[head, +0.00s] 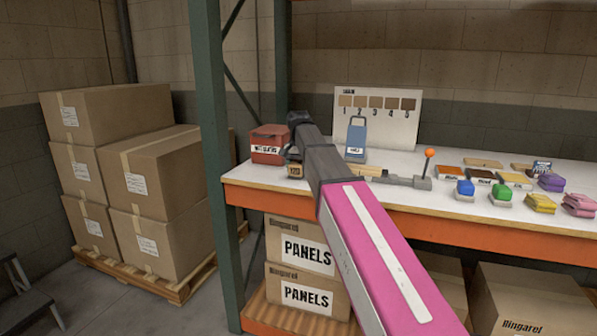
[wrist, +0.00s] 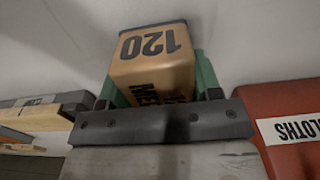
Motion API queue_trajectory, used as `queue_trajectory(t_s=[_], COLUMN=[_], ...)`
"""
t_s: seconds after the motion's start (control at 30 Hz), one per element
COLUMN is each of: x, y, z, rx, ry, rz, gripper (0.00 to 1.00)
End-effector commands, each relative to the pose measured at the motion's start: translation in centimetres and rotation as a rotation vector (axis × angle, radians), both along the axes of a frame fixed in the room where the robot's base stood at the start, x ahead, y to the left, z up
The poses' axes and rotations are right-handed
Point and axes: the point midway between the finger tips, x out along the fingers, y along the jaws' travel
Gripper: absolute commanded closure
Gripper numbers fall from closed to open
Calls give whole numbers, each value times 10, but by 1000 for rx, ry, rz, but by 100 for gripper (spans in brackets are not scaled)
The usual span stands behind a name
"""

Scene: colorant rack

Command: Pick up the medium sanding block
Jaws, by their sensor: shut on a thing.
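The medium sanding block (wrist: 150,72) is tan with a dark edge and shows "120" and part of "ME" in the wrist view. My gripper (wrist: 158,84) is shut on it, with a green finger on each side. In the head view the block (head: 295,171) is a small tan piece beside the red box, below my gripper (head: 294,158). I cannot tell whether the block touches the white shelf top (head: 250,181) or hangs just above it.
A red cloths box (head: 268,147) stands close beside my gripper. A blue container (head: 357,140) and a numbered sample board (head: 400,108) stand behind. Several coloured blocks and pads, including a purple one (head: 551,182), lie to the right. A green upright (head: 211,110) is at left.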

Motion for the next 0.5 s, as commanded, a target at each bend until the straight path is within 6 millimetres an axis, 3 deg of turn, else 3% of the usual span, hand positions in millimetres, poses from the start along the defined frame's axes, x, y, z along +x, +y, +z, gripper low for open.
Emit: queue_trajectory(t_s=[0.2,0.5], x=[-1,-50], y=[2,53], z=[36,73], rx=[1,1], ry=[-3,-1], rz=[1,3], gripper=[66,66])
